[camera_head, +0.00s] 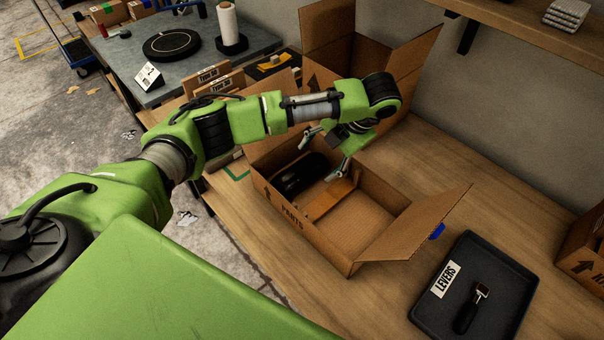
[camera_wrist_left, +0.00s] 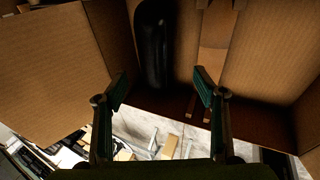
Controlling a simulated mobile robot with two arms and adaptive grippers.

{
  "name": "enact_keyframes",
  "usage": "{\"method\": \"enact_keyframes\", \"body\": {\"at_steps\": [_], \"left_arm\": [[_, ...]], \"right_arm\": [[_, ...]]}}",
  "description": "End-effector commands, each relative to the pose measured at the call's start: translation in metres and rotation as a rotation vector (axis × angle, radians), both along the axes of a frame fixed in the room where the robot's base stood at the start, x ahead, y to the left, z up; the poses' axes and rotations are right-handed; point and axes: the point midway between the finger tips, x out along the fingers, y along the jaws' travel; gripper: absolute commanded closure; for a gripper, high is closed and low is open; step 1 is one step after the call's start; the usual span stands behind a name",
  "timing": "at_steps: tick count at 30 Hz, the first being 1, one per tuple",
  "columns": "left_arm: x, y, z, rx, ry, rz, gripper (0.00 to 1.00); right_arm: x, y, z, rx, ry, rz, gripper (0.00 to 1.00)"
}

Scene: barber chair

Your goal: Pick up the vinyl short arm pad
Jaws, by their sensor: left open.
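A black, rounded, elongated pad (camera_head: 300,174), which looks like the vinyl short arm pad, lies in the left part of an open cardboard box marked PARTS (camera_head: 325,240). In the left wrist view the pad (camera_wrist_left: 153,45) stands out as a dark long shape at the top, left of a cardboard strip (camera_wrist_left: 214,50). My left gripper (camera_head: 321,160) is open and empty over the box, close to the pad's right side. In the wrist view its fingers (camera_wrist_left: 160,84) are spread apart, with the pad beyond the gap between them. My right gripper is not in view.
The box's raised flaps (camera_head: 418,225) stand around its opening. A black tray marked LEVERS (camera_head: 505,270) holds a lever (camera_head: 470,308) at the right. Another cardboard box (camera_head: 585,245) stands at the right edge. A wall shelf (camera_head: 535,30) is above. Bare wooden bench lies between.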

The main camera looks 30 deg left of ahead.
Motion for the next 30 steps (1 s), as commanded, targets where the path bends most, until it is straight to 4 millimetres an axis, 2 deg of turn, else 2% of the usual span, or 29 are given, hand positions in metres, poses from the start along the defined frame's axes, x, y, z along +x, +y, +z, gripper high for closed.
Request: {"method": "enact_keyframes", "body": {"at_steps": [1,5,8,15,21,29,30], "left_arm": [[-0.001,0.006,-0.008,0.002,0.003,0.001,0.36],[0.0,0.014,-0.027,0.001,0.001,0.002,0.36],[0.0,0.018,-0.034,0.001,-0.001,0.001,0.36],[-0.002,0.03,-0.054,0.002,0.003,0.002,0.36],[-0.001,0.042,-0.078,0.001,0.0,0.001,0.36],[-0.001,0.044,-0.083,0.001,-0.002,0.0,0.36],[-0.001,0.044,-0.083,0.001,-0.002,0.0,0.39]], "right_arm": [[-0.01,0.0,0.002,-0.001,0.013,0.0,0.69],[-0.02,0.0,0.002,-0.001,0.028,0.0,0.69],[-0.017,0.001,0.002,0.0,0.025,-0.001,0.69],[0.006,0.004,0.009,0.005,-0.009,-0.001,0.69],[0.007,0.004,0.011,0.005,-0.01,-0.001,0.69],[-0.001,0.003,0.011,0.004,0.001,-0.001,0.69],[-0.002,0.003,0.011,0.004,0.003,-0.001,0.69]]}}
